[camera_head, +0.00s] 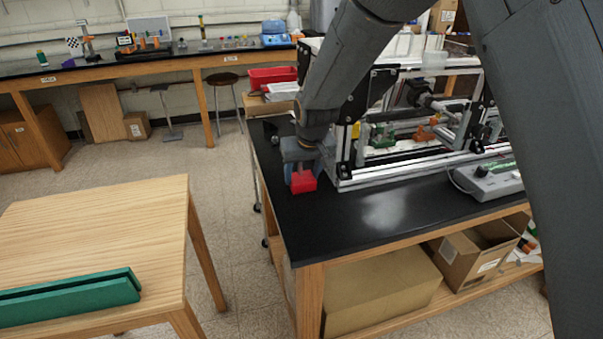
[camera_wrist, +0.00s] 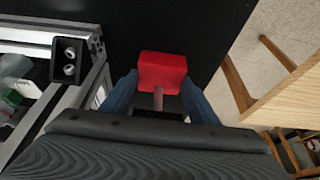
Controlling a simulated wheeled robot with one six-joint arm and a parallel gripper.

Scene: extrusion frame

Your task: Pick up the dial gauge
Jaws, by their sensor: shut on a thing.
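A red block-like thing with a short pinkish stem, which appears to be the dial gauge (camera_head: 303,182), is at the left end of the black bench top. In the wrist view the red dial gauge (camera_wrist: 162,70) sits between the two blue fingers, with its stem towards my palm. My gripper (camera_head: 301,168) points down at it from above, and the fingers are shut on it. The wrist view shows my gripper (camera_wrist: 159,95) with one finger on each side. The dial's face does not show. I cannot tell whether the gauge touches the bench.
The aluminium extrusion frame (camera_head: 410,169) stands just right of my gripper; it also shows at the left of the wrist view (camera_wrist: 32,118). A grey device (camera_head: 490,182) is farther right. The bench front is clear. A wooden table (camera_head: 100,225) with a green bar (camera_head: 70,297) stands left, across a floor gap.

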